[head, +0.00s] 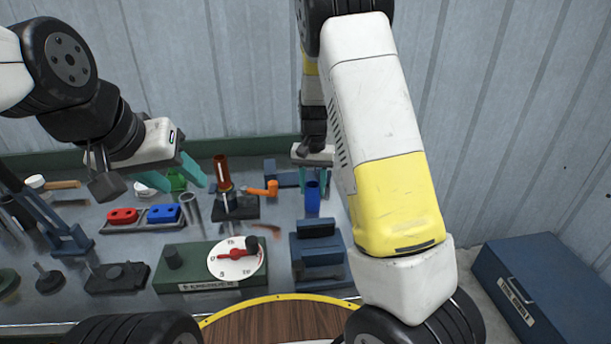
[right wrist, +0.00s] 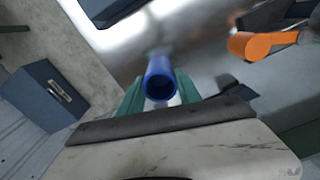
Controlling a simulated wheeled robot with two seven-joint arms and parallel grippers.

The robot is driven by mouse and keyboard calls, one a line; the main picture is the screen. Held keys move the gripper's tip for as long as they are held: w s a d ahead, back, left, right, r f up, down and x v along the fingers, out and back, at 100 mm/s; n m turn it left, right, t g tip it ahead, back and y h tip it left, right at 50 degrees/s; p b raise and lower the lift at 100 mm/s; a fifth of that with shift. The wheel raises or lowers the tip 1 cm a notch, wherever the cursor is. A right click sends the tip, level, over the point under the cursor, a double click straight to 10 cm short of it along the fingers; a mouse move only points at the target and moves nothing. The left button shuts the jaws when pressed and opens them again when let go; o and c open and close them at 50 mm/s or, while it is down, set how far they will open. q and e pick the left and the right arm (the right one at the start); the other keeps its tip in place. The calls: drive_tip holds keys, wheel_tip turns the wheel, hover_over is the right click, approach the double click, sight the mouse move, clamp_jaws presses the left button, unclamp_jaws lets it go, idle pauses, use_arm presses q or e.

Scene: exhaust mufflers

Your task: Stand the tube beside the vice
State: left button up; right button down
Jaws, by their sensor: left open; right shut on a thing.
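A blue tube (head: 312,197) is upright at the back right of the bench, behind the blue vice (head: 319,252). My right gripper (right wrist: 158,90) is shut on the tube; its green fingers lie on either side, and the open round end shows in the right wrist view (right wrist: 160,82). In the head view my right arm partly covers this gripper. I cannot tell whether the tube's foot touches the bench. My left gripper (head: 178,176) is open and empty, above the back left of the bench.
A red tube (head: 221,170) stands on a dark base, with an orange handle (head: 262,189) beside it. A tray (head: 143,224) holds red and blue parts. A green box with a dial (head: 237,257) stands at the front. A blue toolbox (head: 535,290) is at the right.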

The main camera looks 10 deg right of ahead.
drive_tip(key=c, duration=0.8)
unclamp_jaws()
drive_tip(key=shift+f, duration=0.1)
drive_tip(key=shift+c, duration=0.2)
wheel_tip(320, 180, up, 12)
drive_tip(key=f, duration=0.1)
drive_tip(key=s+d+r+n+t+y, duration=0.2)
drive_tip(key=s+r+t+y, duration=0.1)
drive_tip(key=s+r, duration=0.9)
drive_tip(key=s+n+t, duration=0.1)
drive_tip(key=s+t, duration=0.2)
drive_tip(key=s, duration=1.1)
drive_tip(key=shift+d+n+h, duration=0.15)
drive_tip(key=shift+n+h, duration=0.15)
drive_tip(key=shift+h, duration=0.1)
